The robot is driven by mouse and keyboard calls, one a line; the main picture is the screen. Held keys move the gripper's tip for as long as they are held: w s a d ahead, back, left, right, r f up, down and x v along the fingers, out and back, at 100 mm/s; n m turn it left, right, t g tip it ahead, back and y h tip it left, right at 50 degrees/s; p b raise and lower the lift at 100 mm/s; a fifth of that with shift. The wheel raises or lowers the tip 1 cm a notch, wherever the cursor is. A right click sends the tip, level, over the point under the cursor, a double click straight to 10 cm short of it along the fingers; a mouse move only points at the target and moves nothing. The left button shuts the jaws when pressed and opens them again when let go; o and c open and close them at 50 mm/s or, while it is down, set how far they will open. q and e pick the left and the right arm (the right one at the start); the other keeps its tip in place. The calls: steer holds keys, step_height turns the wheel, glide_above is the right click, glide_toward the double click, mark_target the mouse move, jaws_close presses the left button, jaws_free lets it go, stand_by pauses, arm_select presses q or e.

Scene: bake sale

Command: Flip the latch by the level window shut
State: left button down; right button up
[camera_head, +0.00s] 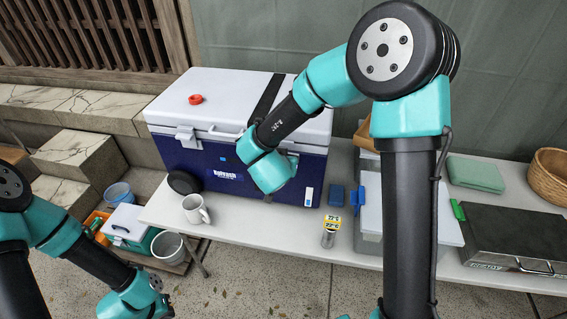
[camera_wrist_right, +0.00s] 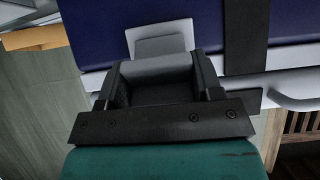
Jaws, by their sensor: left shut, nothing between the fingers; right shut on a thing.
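A navy cooler (camera_head: 222,178) with a white lid stands on the table. Its level window (camera_head: 309,196) is a small white strip at the front right. The latch by that window is hidden behind my right arm in the head view. In the right wrist view, its pale plate (camera_wrist_right: 160,45) lies against the blue wall. My right gripper (camera_wrist_right: 160,83) is shut on the grey part of this latch, one finger at each side. I cannot tell the latch's angle. The other latch (camera_head: 186,138) is at the front left. My left gripper (camera_head: 160,306) is low at the left, away from the cooler, shut and empty.
A white mug (camera_head: 196,209), a dark round lid (camera_head: 184,182), a blue block (camera_head: 336,196) and a small yellow-topped jar (camera_head: 330,232) stand on the table (camera_head: 270,232). A dark griddle (camera_head: 515,240) and a basket (camera_head: 548,175) are at the right. Buckets (camera_head: 167,246) stand below left.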

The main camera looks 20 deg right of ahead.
steer(key=shift+r, duration=0.1)
stand_by(0.4)
steer(key=o, duration=1.3)
steer(key=v, duration=1.7)
steer(key=shift+r, duration=0.35)
steer(key=shift+w+f, duration=0.1)
